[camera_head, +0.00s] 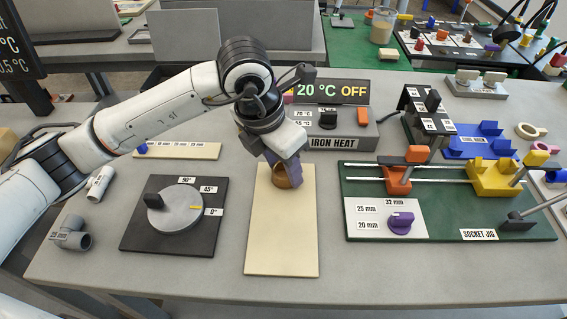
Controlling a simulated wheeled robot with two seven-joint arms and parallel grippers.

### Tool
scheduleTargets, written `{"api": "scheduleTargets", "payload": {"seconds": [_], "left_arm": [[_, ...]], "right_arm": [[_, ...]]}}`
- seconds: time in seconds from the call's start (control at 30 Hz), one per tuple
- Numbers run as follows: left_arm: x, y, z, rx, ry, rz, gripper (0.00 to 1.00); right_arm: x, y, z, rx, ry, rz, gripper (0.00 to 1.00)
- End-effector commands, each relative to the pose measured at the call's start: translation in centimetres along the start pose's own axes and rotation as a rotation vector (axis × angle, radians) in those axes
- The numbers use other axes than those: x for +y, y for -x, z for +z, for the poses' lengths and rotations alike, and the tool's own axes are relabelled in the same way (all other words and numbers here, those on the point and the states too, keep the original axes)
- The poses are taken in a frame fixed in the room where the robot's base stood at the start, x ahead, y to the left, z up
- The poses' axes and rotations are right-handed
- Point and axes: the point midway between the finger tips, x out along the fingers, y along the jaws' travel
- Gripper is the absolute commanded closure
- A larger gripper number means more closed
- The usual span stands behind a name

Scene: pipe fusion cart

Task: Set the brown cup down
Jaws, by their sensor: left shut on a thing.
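My left arm reaches in from the left, and its gripper (283,170) points down over the tan board (281,240). The gripper is shut on the brown cup (282,178), which shows between and below the purple fingers. The cup is over the far half of the board. I cannot tell whether its base touches the board. Part of the cup is hidden by the fingers. My right gripper is not in view.
A black plate with a grey dial (175,212) lies left of the board. The green socket jig (450,215) is to the right. The iron heat box (345,135) stands behind. Grey pipe fittings (72,238) lie at left. The board's near half is clear.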

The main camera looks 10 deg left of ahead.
Motion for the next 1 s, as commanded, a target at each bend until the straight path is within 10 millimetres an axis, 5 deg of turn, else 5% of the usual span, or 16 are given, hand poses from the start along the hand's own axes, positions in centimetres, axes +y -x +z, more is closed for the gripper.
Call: {"api": "scheduleTargets", "payload": {"seconds": [0.33,0.37,0.47,0.87,1.0], "left_arm": [[0.0,-0.5,-0.1,-0.002,-0.001,0.001,0.82],[0.0,-0.3,0.0,-0.002,-0.001,0.001,0.54],[0.0,-0.3,0.0,-0.001,-0.001,0.000,0.40],[0.0,0.5,0.1,-0.004,-0.001,0.001,0.40],[0.1,2.9,0.1,-0.007,-0.003,0.003,0.40]], "right_arm": [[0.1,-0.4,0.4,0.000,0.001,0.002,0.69],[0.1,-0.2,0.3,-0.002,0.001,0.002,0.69],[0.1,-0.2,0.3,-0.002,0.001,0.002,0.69],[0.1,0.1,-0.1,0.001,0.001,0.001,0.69],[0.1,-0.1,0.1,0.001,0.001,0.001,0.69]]}}
